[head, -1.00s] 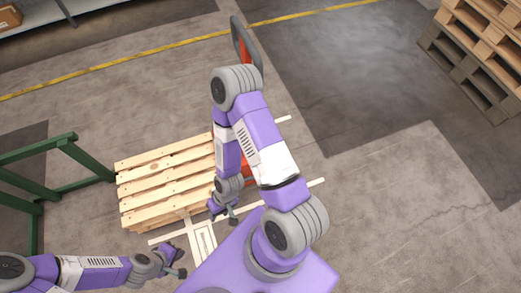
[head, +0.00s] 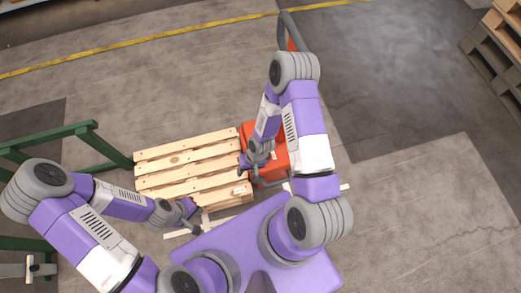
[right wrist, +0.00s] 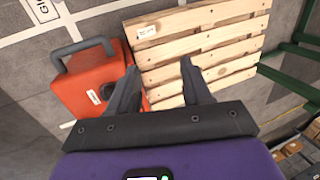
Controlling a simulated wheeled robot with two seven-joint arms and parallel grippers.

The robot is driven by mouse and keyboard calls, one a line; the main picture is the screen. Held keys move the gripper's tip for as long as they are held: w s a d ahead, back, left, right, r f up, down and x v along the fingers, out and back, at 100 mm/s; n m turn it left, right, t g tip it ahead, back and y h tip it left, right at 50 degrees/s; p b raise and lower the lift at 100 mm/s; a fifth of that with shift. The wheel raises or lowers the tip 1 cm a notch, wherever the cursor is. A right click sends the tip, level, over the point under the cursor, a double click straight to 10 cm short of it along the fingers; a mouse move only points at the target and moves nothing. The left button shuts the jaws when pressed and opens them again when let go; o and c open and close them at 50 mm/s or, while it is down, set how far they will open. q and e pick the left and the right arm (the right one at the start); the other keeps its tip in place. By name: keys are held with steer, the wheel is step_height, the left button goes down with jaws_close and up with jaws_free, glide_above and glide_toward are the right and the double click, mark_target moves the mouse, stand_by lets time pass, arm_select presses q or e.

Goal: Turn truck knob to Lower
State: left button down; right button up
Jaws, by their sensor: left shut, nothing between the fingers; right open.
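The orange-red pallet truck body (head: 279,162) stands at the right end of the wooden pallet, partly hidden by my right arm in the head view. In the right wrist view, its orange housing (right wrist: 75,82) has a grey handle bar, a small white label and a dark round knob (right wrist: 106,90). The knob's setting is not readable. My right gripper (right wrist: 159,65) is open and empty above the pallet and housing edge; its left finger is close beside the knob in the picture. My left gripper (head: 194,216) is shut and empty near the pallet's front edge.
The wooden pallet (head: 190,165) lies left of the truck. A green frame (head: 105,147) stands further left. A grey-and-red upright loop (head: 286,32) rises behind my right arm. Stacked pallets (head: 497,50) stand far right. The floor to the right is clear.

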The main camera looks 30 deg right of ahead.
steer(key=w+d+f+h+b, duration=0.1)
steer(key=w+d+f, duration=0.1)
steer(key=d+f, duration=0.1)
steer(key=w+d+f+h+b, duration=0.1)
steer(key=w+d+f, duration=0.2)
steer(key=d, duration=0.2)
steer(key=w+d+f+h+b, duration=0.1)
steer(key=w+d+f, duration=0.2)
steer(key=d, duration=0.1)
steer(key=shift+w+d, duration=0.1)
steer(key=shift+w, duration=0.1)
steer(key=f+b, duration=0.1)
steer(key=f, duration=0.2)
steer(key=f+b, duration=0.2)
steer(key=f, duration=0.2)
steer(key=shift+w+d+f, duration=0.15)
steer(key=shift+d+f, duration=0.05)
steer(key=shift+f, duration=0.05)
steer(key=shift+c, duration=0.2)
jaws_close()
